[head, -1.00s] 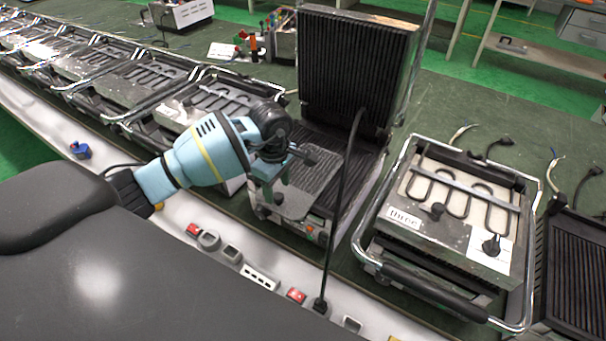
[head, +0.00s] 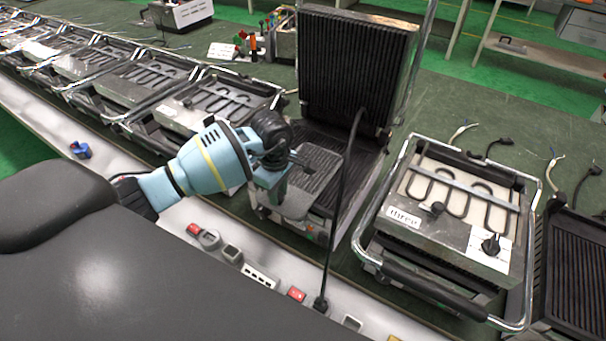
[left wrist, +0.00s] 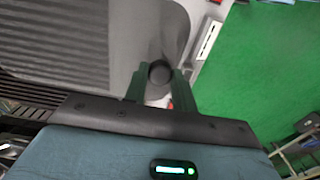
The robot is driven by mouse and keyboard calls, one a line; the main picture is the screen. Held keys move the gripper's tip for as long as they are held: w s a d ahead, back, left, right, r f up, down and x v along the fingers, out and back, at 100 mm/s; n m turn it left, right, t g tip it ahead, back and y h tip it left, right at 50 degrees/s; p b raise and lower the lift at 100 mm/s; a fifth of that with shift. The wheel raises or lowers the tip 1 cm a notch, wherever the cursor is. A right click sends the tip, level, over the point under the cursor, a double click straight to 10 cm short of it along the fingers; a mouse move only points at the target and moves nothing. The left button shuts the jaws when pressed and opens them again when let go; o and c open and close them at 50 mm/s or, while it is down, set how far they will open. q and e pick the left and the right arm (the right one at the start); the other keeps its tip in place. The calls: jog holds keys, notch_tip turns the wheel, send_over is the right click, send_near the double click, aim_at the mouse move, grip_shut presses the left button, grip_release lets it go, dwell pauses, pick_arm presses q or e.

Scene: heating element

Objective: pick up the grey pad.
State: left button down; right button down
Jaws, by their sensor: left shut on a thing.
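The grey pad (head: 297,207) is a thin flat piece with a rounded edge. It lies over the front of the open grill's ribbed lower plate (head: 362,168) in the head view. My left gripper (head: 283,165) is at the pad's left side and shut on it. In the left wrist view, the pad (left wrist: 105,55) spreads beyond the fingers (left wrist: 159,88), with a dark round knob (left wrist: 159,72) between them. The arm hides part of the pad, and I cannot tell whether the pad touches the plate. My right gripper is not in view.
The grill's ribbed lid (head: 355,65) stands upright behind the pad. A black cable (head: 343,200) hangs just right of it. A grill labelled "three" (head: 450,205) stands to the right, and several more line the bench at left. Switches and sockets (head: 260,275) run along the front edge.

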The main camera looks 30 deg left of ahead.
pick_arm(q)
jog(key=shift+r, duration=0.15)
notch_tip(320, 180, up, 10)
dwell(0.5)
